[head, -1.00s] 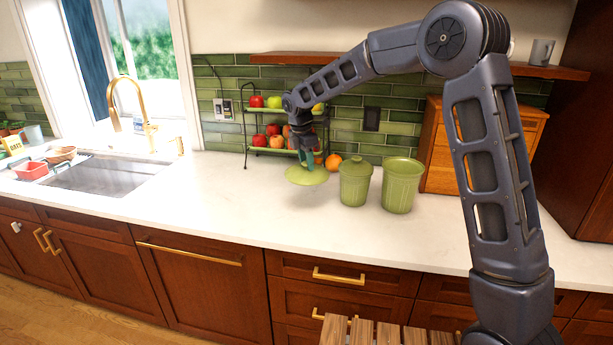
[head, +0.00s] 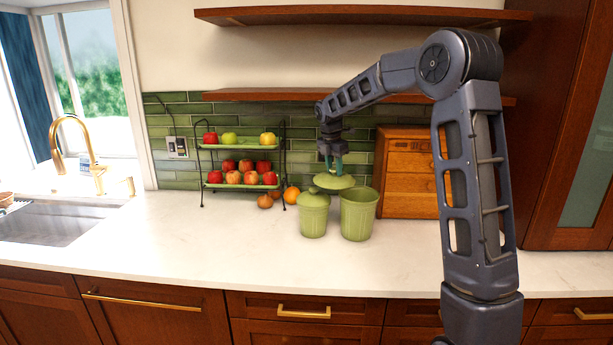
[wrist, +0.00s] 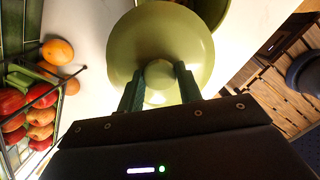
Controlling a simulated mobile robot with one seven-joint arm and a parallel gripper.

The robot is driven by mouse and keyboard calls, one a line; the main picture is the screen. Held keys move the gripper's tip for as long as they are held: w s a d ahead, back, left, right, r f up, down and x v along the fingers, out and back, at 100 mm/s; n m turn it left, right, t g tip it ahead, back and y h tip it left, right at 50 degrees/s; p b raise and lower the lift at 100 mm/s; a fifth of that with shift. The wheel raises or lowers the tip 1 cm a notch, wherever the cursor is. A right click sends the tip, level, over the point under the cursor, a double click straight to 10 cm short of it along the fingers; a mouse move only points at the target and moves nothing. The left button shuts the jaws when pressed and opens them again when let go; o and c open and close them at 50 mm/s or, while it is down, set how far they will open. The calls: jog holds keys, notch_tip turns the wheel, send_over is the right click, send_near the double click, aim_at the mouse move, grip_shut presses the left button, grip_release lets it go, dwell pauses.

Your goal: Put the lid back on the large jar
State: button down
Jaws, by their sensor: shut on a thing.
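The large jar (head: 358,216) is green, stands upright on the counter and has no lid on it. Its green lid (head: 335,182) is held by my gripper (head: 332,165) above and slightly left of the jar's mouth. In the wrist view, my gripper (wrist: 158,82) is shut on the knob of the lid (wrist: 190,45), which hides most of the jar; part of the jar's rim (wrist: 222,12) shows behind it. A smaller green jar (head: 313,217) with its own lid on stands just left of the large jar.
A two-tier fruit rack (head: 240,185) stands to the left, with an orange (head: 291,194) beside it. A wooden drawer box (head: 405,180) is behind and right. Shelves (head: 345,96) hang above. The front counter (head: 190,250) is clear.

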jog(key=w+d+r, duration=0.2)
jog(key=d, duration=0.8)
notch_tip(320, 180, down, 7)
jog(key=shift+a+r, duration=0.15)
jog(key=shift+r, duration=0.05)
jog(key=shift+f, duration=0.2)
dwell(2.1)
jog(key=shift+c, duration=2)
grip_release()
notch_tip(320, 180, up, 7)
